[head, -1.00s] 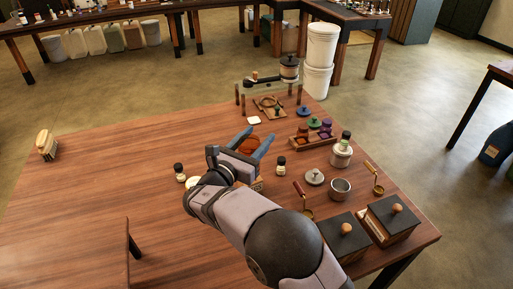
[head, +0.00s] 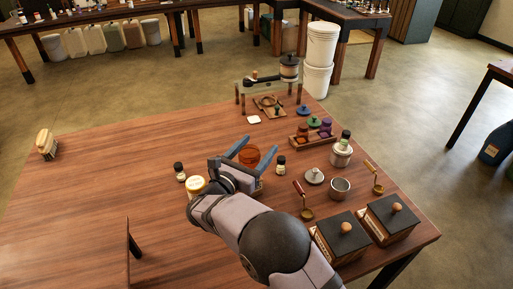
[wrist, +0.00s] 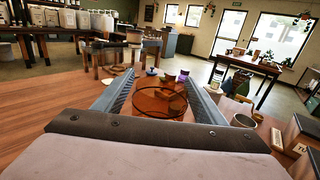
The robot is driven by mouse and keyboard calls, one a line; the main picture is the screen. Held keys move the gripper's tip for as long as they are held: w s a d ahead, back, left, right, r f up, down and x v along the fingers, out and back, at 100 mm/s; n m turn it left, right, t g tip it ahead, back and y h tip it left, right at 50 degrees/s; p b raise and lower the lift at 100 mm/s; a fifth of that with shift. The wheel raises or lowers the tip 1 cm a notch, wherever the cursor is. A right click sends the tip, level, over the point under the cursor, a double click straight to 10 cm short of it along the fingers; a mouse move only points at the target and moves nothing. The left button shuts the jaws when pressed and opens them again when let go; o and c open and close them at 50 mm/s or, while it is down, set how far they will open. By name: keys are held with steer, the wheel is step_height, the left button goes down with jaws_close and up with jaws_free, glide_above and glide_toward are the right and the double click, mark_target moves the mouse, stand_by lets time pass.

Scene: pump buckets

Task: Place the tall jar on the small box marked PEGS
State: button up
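An amber see-through jar (head: 250,157), apparently the tall jar, stands between the fingers of my gripper (head: 254,147). In the wrist view the amber jar (wrist: 160,103) shows its round rim between the two blue fingers of my gripper (wrist: 159,76). The fingers are spread, with space beside the rim, and I see no clear grip on it. My gripper hides the jar's base. Two small dark-lidded boxes with wooden knobs, a left one (head: 341,238) and a right one (head: 393,219), stand at the table's front right. I cannot read PEGS on either.
Small dark-capped bottles stand left (head: 179,171) and right (head: 281,165) of my gripper. A metal cup (head: 340,188), a brass scoop (head: 307,213) and a white jar (head: 341,155) are at right. The table's left side is mostly clear.

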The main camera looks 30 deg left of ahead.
mark_target(243, 162)
steer(key=shift+r, duration=0.15)
steer(key=shift+s, duration=0.15)
steer(key=s, duration=0.4)
steer(key=s+b, duration=0.1)
steer(key=s, duration=0.2)
steer(key=s+a, duration=0.1)
steer(key=s, duration=0.3)
steer(key=shift+s+b, duration=0.3)
steer(key=shift+s, duration=0.05)
